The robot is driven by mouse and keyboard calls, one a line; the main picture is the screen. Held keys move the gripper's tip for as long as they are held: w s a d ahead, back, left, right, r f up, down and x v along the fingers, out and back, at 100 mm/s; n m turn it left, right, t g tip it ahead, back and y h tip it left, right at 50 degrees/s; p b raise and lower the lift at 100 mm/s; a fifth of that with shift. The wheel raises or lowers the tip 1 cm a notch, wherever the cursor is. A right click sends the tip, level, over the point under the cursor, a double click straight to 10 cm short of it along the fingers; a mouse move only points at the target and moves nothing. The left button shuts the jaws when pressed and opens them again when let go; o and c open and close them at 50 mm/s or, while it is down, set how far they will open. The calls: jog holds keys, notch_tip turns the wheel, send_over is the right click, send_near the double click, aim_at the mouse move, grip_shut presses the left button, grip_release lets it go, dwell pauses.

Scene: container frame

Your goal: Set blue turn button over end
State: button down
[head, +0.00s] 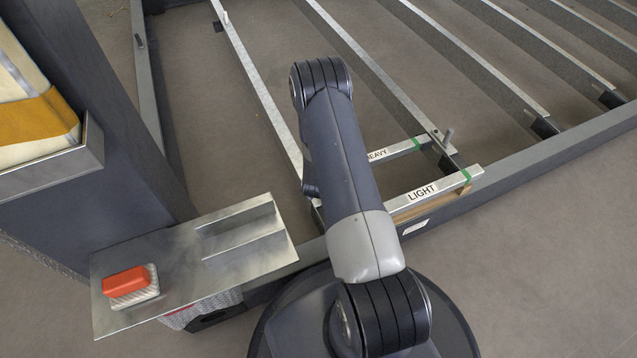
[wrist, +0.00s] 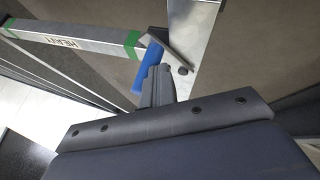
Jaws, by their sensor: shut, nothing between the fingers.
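In the wrist view the blue turn button (wrist: 150,62) stands out at a slant beside the green-banded end of the bar marked HEAVY (wrist: 65,43). My gripper (wrist: 157,84) is shut and empty, with its fingertips close to the lower part of the blue button. I cannot tell whether they touch it. The bar's end meets a metal rail (wrist: 197,40), and a slanted metal piece (wrist: 170,45) lies there by the button. In the head view the HEAVY bar (head: 396,151) shows right of my arm, which hides its left end. The blue button and my gripper are hidden there.
A second bar marked LIGHT (head: 425,194) runs nearer to me. Several metal rails (head: 375,70) cross the floor frame. At left a metal shelf (head: 200,285) carries a red-topped block (head: 127,281), beside a dark post (head: 120,130).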

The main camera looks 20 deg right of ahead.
jog(key=shift+w+d+b, duration=0.15)
jog(key=shift+w+d, duration=0.1)
jog(key=shift+d, duration=0.45)
jog(key=shift+w+d+b, duration=0.15)
jog(key=shift+w+d, duration=0.1)
jog(key=shift+d, duration=0.4)
jog(key=shift+w+d, duration=0.95)
jog(key=shift+w, duration=0.05)
jog(key=shift+w+d, duration=0.1)
jog(key=shift+w, duration=0.05)
